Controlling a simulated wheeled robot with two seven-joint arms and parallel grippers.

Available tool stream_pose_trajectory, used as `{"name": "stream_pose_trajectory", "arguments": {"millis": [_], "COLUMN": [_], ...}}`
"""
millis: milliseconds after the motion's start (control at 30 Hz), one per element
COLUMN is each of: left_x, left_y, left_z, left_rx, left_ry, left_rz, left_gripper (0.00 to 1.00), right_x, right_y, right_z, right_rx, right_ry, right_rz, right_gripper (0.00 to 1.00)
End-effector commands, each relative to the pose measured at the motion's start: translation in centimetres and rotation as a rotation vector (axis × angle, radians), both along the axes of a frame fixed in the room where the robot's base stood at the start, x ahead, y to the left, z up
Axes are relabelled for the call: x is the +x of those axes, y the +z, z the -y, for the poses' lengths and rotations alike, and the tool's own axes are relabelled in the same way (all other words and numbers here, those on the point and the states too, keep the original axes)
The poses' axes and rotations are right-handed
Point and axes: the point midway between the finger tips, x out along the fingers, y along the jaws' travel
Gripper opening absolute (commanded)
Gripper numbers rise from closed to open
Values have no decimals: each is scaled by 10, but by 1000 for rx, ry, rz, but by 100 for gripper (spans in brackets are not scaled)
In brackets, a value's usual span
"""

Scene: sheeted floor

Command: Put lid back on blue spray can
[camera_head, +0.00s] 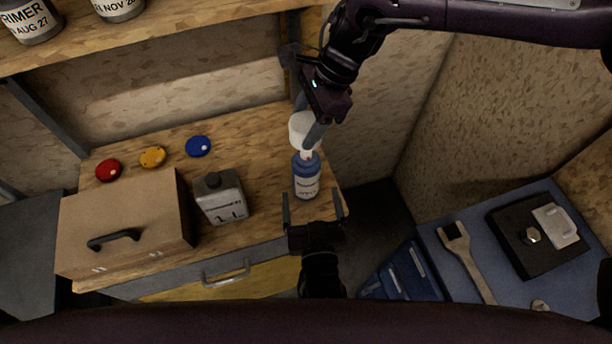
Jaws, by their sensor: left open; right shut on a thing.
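The blue spray can (306,182) stands upright near the right end of the wooden workbench, its pale nozzle end showing at the top. A white lid (299,128) is held just above the can by my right gripper (304,126), which reaches down from the upper right and is shut on it. In this view the lid overlaps the top of the can; I cannot tell whether they touch. My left gripper (313,207) is open and empty, its two fingers pointing at the can from the near side, around its lower end in the picture.
A shelf with tins (31,20) hangs above.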

Motion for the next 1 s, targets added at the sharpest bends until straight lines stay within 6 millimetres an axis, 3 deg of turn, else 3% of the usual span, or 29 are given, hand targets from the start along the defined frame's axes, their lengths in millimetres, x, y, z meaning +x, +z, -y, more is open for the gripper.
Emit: {"name": "stream_pose_trajectory", "arguments": {"millis": [200,433,600,933,1000], "left_x": [44,78,89,90,90], "left_y": [1,0,0,0,0], "left_z": [-5,-9,-10,-11,-11], "left_rx": [0,0,0,-1,-1], "left_ry": [0,-1,-1,-1,-1], "left_rz": [4,2,0,-1,-1], "left_gripper": [84,84,84,84,75], "right_x": [0,0,0,0,0], "right_y": [0,0,0,0,0], "right_z": [0,0,0,0,0], "right_rx": [0,0,0,0,0], "right_ry": [0,0,0,0,0], "right_rz": [0,0,0,0,0], "right_gripper": [36,36,36,36,36]}}
